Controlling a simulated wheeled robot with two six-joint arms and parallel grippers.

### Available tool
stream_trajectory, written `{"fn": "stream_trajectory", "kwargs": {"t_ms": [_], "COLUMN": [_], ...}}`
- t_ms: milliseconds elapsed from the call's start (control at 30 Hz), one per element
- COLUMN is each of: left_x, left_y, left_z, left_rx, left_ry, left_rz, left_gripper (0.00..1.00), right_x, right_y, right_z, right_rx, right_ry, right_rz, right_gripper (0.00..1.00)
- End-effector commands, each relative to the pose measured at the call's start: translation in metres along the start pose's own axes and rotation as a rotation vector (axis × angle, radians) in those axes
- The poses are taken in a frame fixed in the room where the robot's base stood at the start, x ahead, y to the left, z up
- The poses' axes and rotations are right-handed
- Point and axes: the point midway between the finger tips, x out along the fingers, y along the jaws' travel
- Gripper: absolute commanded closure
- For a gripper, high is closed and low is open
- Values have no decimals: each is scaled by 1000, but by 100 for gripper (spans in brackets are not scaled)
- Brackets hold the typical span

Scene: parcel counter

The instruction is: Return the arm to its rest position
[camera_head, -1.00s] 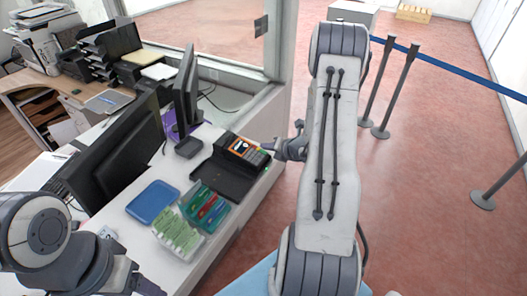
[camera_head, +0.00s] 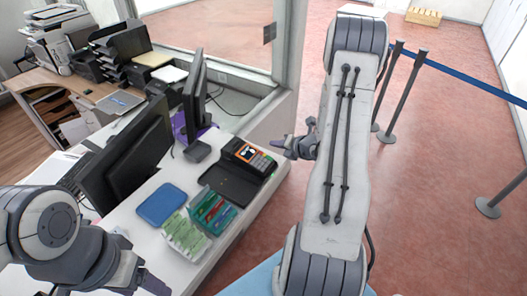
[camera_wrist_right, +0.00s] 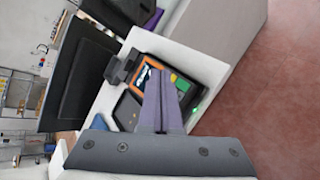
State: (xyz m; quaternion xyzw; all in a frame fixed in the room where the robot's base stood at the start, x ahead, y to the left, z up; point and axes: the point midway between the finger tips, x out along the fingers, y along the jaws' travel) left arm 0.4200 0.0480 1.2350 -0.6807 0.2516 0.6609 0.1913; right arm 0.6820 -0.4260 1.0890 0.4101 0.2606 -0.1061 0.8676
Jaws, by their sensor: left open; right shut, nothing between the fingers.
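My right gripper (camera_head: 280,142) hangs just past the right edge of the counter (camera_head: 262,200), at the end of my large right arm. Its fingers are shut and empty. In the right wrist view, the shut fingers (camera_wrist_right: 164,100) overlap the card terminal (camera_wrist_right: 184,88) in the picture, with no contact evident. The card terminal (camera_head: 248,152) stands on the counter with its orange-framed screen lit. My left gripper (camera_head: 145,283) is low at the left, partly cut off by the frame; it is open.
Barrier posts (camera_head: 404,97) with a blue belt stand on the red floor right of my arm.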

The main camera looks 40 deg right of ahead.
Motion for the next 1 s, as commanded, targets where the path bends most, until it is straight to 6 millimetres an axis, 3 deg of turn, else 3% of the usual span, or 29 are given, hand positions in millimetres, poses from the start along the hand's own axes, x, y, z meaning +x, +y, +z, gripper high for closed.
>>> {"fn": "stream_trajectory", "kwargs": {"t_ms": [267,367,467,600,667,800,900,1000], "left_x": [0,4,10,21,26,39,50,60], "left_y": [0,0,-1,-2,-2,-3,-4,-4], "left_z": [0,0,0,1,1,2,3,3], "left_rx": [5,5,4,3,3,2,1,0], "left_ry": [0,0,0,0,0,0,0,0], "left_rz": [0,0,0,0,0,0,0,0], "left_gripper": [32,32,32,32,32,32,32,32], "right_x": [1,6,11,4,-8,-53,-100,-149], "right_y": [2,24,70,152,182,232,247,240], "right_z": [-1,-12,-38,-105,-139,-223,-283,-329], "right_rx": [-7,-90,-277,-676,-866,-1349,-1747,-2162], "right_ry": [4,47,139,314,387,537,621,662], "right_rz": [4,48,147,369,480,782,1055,1361], "right_gripper": [100,100,100,100,100,100,100,100]}}
